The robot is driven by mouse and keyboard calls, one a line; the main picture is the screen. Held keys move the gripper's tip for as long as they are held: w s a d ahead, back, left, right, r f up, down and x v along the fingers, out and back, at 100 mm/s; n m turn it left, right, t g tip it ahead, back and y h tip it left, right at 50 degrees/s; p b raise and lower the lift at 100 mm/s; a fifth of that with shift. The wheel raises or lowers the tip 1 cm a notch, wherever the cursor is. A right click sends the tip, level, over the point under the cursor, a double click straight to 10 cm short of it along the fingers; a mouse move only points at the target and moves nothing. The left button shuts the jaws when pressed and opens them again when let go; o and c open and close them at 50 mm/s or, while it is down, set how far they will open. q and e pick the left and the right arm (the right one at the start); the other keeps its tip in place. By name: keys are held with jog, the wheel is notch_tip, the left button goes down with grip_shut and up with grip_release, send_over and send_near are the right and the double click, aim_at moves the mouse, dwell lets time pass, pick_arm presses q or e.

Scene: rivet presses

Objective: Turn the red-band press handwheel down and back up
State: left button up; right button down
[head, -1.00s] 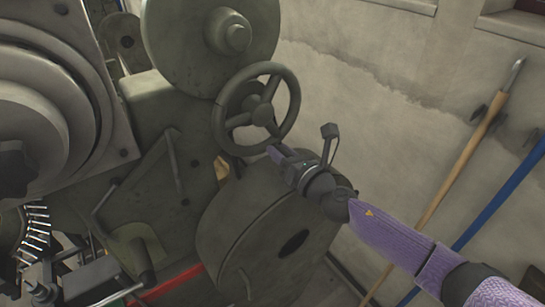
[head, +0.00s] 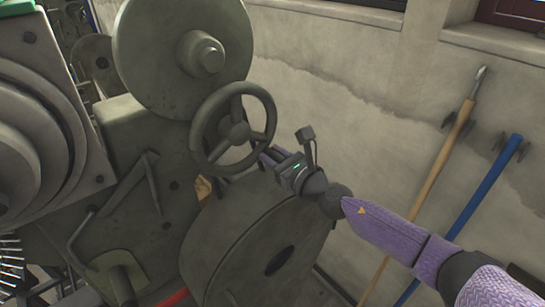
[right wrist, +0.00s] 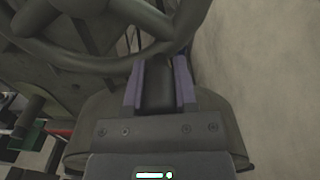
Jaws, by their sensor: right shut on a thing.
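The grey-green handwheel (head: 238,131) with three spokes stands on the side of the press, below a large round disc. It also crosses the top of the right wrist view (right wrist: 95,62). My right gripper (head: 266,154) is at the wheel's lower right rim. In the right wrist view its two purple fingers (right wrist: 160,82) are shut on a dark handle (right wrist: 158,88) at the rim. The handle is mostly hidden in the head view. A bit of red band (head: 174,298) shows low on the press. My left gripper is not in view.
A large round drum (head: 255,240) lies just below my right gripper. A wooden-handled tool (head: 425,190) and a blue pole (head: 478,195) lean on the wall at the right. A bent lever (head: 85,225) sticks out at the left.

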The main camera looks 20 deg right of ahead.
jog(key=shift+r, duration=0.15)
jog(key=shift+c, duration=2)
grip_release()
jog(key=b+v, duration=0.1)
jog(key=v, duration=0.9)
jog(key=shift+b, duration=0.35)
